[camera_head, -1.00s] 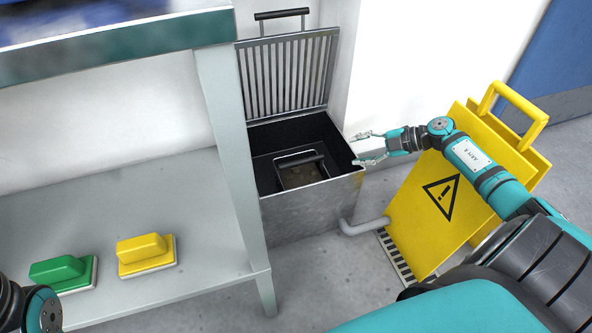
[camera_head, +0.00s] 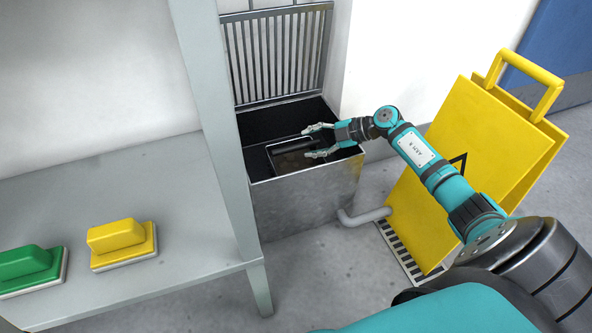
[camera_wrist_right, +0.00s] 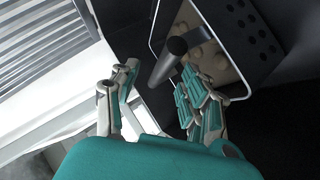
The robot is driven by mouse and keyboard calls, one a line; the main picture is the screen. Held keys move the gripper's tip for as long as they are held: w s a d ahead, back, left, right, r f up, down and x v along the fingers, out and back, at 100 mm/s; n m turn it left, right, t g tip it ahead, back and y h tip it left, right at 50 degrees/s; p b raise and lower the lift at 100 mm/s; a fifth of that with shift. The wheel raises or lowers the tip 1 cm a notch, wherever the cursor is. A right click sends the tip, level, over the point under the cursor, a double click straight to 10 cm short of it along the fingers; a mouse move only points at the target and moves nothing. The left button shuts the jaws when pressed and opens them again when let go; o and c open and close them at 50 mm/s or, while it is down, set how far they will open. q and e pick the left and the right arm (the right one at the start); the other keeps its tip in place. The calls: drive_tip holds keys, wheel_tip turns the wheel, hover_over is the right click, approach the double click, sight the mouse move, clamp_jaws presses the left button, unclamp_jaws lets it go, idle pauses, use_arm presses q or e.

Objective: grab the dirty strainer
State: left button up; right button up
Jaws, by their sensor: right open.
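The dirty strainer (camera_head: 290,163) is a dark rectangular basket with a brownish bottom, sitting inside the open metal box (camera_head: 305,201). A dark bar handle (camera_head: 292,146) crosses its top. My right gripper (camera_head: 306,143) is open, its fingers reaching left over the strainer. In the right wrist view the handle (camera_wrist_right: 168,60) lies between the two open fingers (camera_wrist_right: 158,73), closer to the right one; I cannot tell whether it touches. The brown-spotted strainer bottom (camera_wrist_right: 207,52) shows behind the right finger. My left gripper is not in view.
The box's slatted lid (camera_head: 280,58) stands open at the back. A grey table leg (camera_head: 215,130) is close on the left. A yellow warning sign (camera_head: 425,205) stands on the right. Green (camera_head: 25,263) and yellow (camera_head: 118,236) scrubbers lie on the lower shelf (camera_head: 105,185).

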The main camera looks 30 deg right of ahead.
sight(304, 145)
drive_tip(key=b+x, duration=0.2)
drive_tip(key=x, duration=0.2)
drive_tip(key=shift+s+f+b, duration=0.2)
drive_tip(key=shift+b, duration=0.15)
drive_tip(key=shift+r, duration=0.1)
drive_tip(key=c, duration=0.9)
clamp_jaws()
drive_tip(key=shift+r, duration=0.1)
